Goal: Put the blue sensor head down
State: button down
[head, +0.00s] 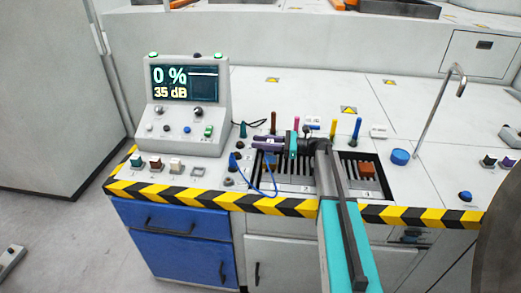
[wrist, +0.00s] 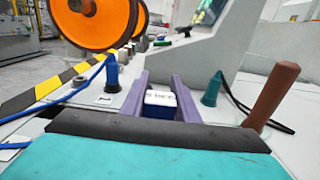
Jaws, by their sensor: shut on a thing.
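My gripper (head: 257,143) reaches left over the slotted black tray area of the bench, its purple fingers level. In the wrist view, the fingers (wrist: 162,80) are shut on a small blue and white block, the blue sensor head (wrist: 160,101). Its underside is hidden, so I cannot tell whether it touches anything below. In the head view the fingers mostly hide it. A blue cable (head: 263,191) loops from an upright blue plug (head: 234,160) on the bench toward the gripper; the plug also shows in the wrist view (wrist: 112,75).
A teal peg (wrist: 211,91) and a brown peg (wrist: 271,98) stand right of the fingers in the wrist view. A console (head: 187,103) reads 0 % and 35 dB. The right slotted bay (head: 352,172) holds an orange-brown block (head: 367,170).

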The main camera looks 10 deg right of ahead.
jog(key=shift+f+p, duration=0.45)
jog(key=shift+f, duration=1.3)
jog(key=shift+f+b, duration=0.15)
jog(key=shift+b, duration=0.15)
jog(key=c, duration=1.4)
grip_release()
jog(key=shift+o, duration=0.2)
jog(key=shift+r+p, duration=0.25)
jog(key=shift+p, duration=0.15)
jog(key=b+v, duration=0.2)
jog(key=v, duration=1)
jog(key=shift+b, duration=0.3)
notch_tip(320, 180, up, 21)
jog(key=p, duration=2.1)
